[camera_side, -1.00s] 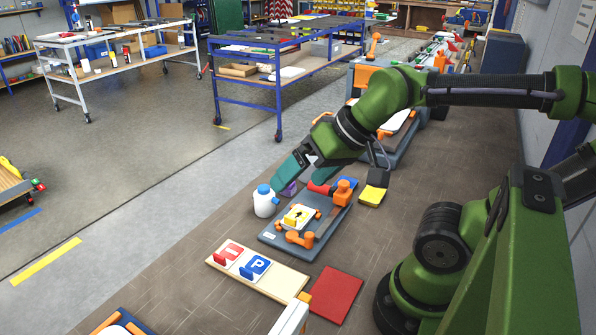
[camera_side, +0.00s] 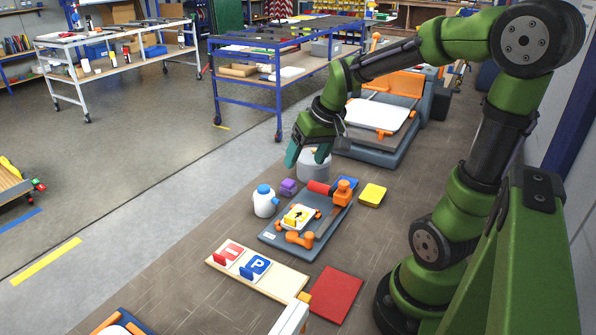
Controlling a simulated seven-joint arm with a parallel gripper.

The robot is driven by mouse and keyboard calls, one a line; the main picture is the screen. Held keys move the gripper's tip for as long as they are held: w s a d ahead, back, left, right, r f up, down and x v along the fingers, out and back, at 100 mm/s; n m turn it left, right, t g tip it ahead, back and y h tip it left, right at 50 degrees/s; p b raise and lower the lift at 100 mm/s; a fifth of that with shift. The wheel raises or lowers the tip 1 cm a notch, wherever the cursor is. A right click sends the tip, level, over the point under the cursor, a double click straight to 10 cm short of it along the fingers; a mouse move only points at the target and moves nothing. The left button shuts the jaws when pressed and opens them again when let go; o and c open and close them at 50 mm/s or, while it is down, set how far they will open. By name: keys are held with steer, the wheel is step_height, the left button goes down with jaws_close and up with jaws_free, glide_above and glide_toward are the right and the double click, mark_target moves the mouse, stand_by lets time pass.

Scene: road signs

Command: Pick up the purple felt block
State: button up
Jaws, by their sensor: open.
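The small purple felt block (camera_side: 288,187) lies on the brown work surface, just right of and behind a white bottle with a blue cap (camera_side: 265,201). My gripper (camera_side: 306,156) is open and points down, above and slightly right of the purple block, apart from it. Its teal fingers show nothing between them, and a grey round container (camera_side: 313,166) stands behind them.
Right of the block are a red cylinder (camera_side: 318,188) and a grey board (camera_side: 277,236) with orange clamps and a yellow arrow sign. A yellow block (camera_side: 372,195) lies further right. Sign tiles (camera_side: 254,267) sit on a wooden board in front.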

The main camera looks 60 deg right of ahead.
steer(key=w+d+f+n, duration=0.1)
steer(key=w+d+f, duration=0.1)
steer(key=d, duration=0.3)
steer(key=w+d+f+n, duration=0.2)
steer(key=d, duration=0.4)
steer(key=n, duration=0.3)
glide_toward(287, 181)
steer(key=x, duration=0.5)
steer(key=shift+s+f, duration=0.2)
steer(key=shift+s, duration=0.05)
steer(key=shift+w+x, duration=0.15)
steer(key=shift+x, duration=1.15)
steer(key=shift+w+x, duration=0.15)
steer(key=shift+x, duration=1.2)
steer(key=shift+r, duration=0.2)
steer(key=c, duration=1.1)
